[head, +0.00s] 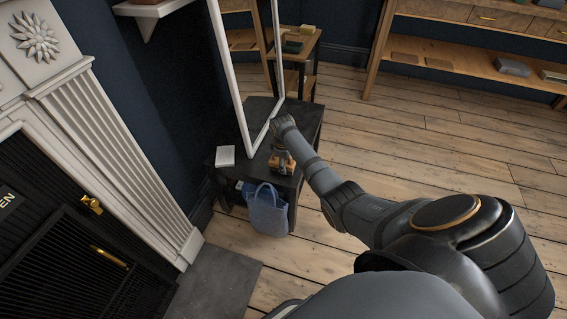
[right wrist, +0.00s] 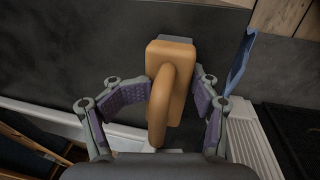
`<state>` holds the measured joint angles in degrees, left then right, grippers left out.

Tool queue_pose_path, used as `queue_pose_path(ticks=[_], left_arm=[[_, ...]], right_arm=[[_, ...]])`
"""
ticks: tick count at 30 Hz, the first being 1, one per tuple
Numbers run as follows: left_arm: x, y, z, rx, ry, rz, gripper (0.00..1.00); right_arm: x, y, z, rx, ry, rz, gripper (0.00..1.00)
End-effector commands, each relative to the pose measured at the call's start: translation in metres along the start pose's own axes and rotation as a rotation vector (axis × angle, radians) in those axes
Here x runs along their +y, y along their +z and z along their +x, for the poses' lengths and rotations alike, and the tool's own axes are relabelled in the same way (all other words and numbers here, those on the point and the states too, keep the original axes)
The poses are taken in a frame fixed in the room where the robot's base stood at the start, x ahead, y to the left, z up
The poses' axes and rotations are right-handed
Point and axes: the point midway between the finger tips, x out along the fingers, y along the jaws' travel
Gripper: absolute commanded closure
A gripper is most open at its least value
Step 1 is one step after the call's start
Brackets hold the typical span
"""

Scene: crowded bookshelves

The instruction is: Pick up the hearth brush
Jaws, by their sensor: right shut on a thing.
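The hearth brush (head: 283,166) is a tan wooden block with a curved loop handle. In the head view it is at the front part of the dark low table (head: 229,180), below my right gripper (head: 283,152). The right wrist view shows the brush (right wrist: 182,58) close up, its handle between the two fingers of my right gripper (right wrist: 158,98). The gripper is shut on the brush. I cannot tell whether the brush rests on the tabletop or hangs just above it. The bristles are hidden. My left gripper is out of view.
A white-framed mirror (head: 230,80) stands on the table behind the gripper. A small white box (head: 225,156) lies at the table's left, and a blue bag (head: 268,212) hangs at its front. The fireplace (head: 105,150) is at left. Wooden floor (head: 420,150) is open to the right.

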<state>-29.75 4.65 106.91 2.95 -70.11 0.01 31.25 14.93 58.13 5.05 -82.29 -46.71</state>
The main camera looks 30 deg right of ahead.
Motion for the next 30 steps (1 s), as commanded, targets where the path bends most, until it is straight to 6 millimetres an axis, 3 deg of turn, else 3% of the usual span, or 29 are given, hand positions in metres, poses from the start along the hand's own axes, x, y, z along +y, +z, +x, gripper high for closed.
queue_pose_path(ticks=[1, 11, 30], left_arm=[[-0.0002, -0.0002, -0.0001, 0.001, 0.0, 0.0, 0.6], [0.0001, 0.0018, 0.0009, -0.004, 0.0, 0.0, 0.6], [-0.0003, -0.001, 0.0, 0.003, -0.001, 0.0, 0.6]], right_arm=[[-0.0007, 0.0, 0.0006, 0.0, -0.001, 0.0, 0.57], [0.0006, -0.0004, -0.0005, 0.001, 0.002, 0.0, 1.0], [-0.0003, 0.0017, 0.0016, -0.004, 0.0, 0.0, 1.0]])
